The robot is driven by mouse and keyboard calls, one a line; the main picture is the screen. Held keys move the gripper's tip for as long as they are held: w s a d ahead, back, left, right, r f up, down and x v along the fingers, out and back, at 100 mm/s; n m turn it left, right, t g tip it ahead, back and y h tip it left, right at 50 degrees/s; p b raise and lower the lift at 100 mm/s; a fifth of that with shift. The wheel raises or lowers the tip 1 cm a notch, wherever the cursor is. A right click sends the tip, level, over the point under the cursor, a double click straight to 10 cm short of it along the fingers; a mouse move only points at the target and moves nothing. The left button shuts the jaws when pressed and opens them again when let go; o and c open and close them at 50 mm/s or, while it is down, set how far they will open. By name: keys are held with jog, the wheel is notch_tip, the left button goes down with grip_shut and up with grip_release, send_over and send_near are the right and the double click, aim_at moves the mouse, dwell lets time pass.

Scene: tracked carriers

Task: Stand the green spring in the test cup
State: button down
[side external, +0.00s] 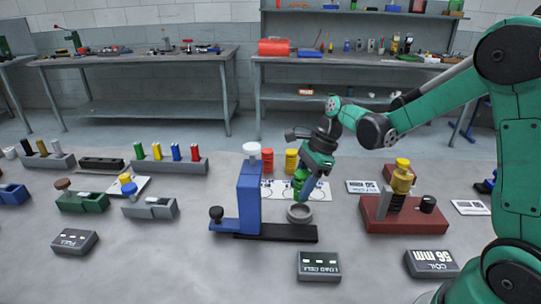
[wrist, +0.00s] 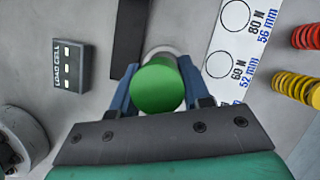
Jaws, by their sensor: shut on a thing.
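The green spring (side external: 299,183) is held upright in my gripper (side external: 306,178), above the test cup (side external: 299,214). In the wrist view the spring (wrist: 158,88) shows its round green end between the two blue fingers of my gripper (wrist: 159,72). The cup is a short grey ring next to the black base of the blue press. In the wrist view the spring covers most of the cup, and only part of its pale rim (wrist: 164,50) shows. I cannot tell whether the spring's lower end is inside the rim or still above it.
The blue press column (side external: 249,198) and its black base (side external: 280,233) stand left of the cup. Red (side external: 267,160) and yellow (side external: 291,160) springs stand behind on a marked white card (side external: 277,189). A red fixture (side external: 398,221) is right; a load cell box (side external: 318,265) is in front.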

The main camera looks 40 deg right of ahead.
jog(key=shift+f, duration=2.15)
dwell(2.0)
grip_release()
dwell(0.5)
dwell(0.4)
jog(key=shift+r, duration=3.55)
